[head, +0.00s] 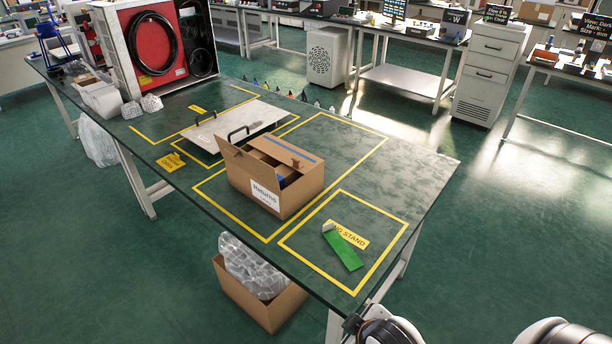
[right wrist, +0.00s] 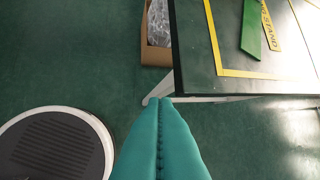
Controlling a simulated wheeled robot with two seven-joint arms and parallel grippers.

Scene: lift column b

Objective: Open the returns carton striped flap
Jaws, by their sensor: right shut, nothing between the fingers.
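The returns carton (head: 298,198) is a brown cardboard box with a white "Returns" label (head: 265,194) on its near left face. It stands upright on the dark green table (head: 420,165). One plain flap (head: 247,167) stands raised along its left side. A flap with a blue stripe (head: 290,149) lies across the far part of the top. Something blue shows in the opening between them. My right gripper (right wrist: 166,101) has teal fingers, pressed together and empty, beyond the table's edge in the right wrist view, away from the carton. My left gripper is not in view.
A green strip (head: 343,249) lies on the yellow-outlined stand area right of the carton. A grey panel with black handles (head: 220,137) lies behind the carton. An open box of clear wrap (head: 262,302) is on the floor. The table's right end is clear.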

